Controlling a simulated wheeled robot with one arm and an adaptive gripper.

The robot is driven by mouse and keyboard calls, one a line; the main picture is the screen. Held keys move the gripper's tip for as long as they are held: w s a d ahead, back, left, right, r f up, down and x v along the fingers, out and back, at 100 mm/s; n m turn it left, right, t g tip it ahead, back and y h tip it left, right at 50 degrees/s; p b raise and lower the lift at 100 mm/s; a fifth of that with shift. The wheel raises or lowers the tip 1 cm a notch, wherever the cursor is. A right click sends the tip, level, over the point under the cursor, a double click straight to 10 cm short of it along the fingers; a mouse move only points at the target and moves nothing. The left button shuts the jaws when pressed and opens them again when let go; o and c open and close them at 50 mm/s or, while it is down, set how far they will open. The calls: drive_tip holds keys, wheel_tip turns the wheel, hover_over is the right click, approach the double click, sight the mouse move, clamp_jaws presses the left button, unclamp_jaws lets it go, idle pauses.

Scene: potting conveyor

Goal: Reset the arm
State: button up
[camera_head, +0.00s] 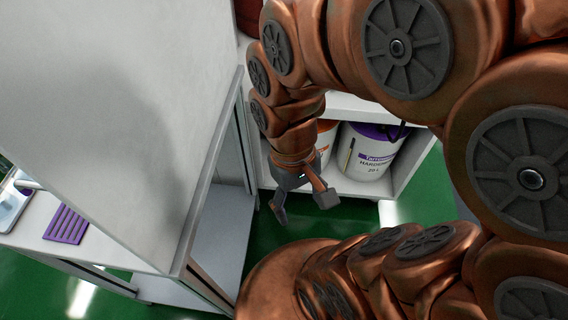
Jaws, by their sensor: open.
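My gripper (304,207) hangs at the end of my copper-coloured arm, near the middle of the camera_head view. Its two grey fingers are spread apart and point down over the green floor. Nothing shows between them. My arm folds across the right and upper part of the view and hides much of what lies behind it.
A white shelf unit (385,188) behind my gripper holds a white HARDENER bucket (368,165) with a purple lid and an orange container (325,140). A large pale panel (110,110) fills the left, beside a purple slotted piece (66,224). Green floor (425,200) is clear.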

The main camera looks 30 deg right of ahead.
idle(0.3)
drive_tip(key=s+p+v, duration=0.2)
drive_tip(key=p+v, duration=0.8)
drive_tip(key=s+r+p+v, duration=0.1)
drive_tip(key=s+p+v, duration=0.1)
drive_tip(key=p+v, duration=0.7)
drive_tip(key=shift+s+r+t+p, duration=0.4)
drive_tip(key=shift+s+r, duration=0.1)
drive_tip(key=shift+r, duration=0.3)
drive_tip(key=shift+o, duration=0.5)
drive_tip(key=shift+r+p, duration=0.45)
drive_tip(key=shift+f, duration=0.15)
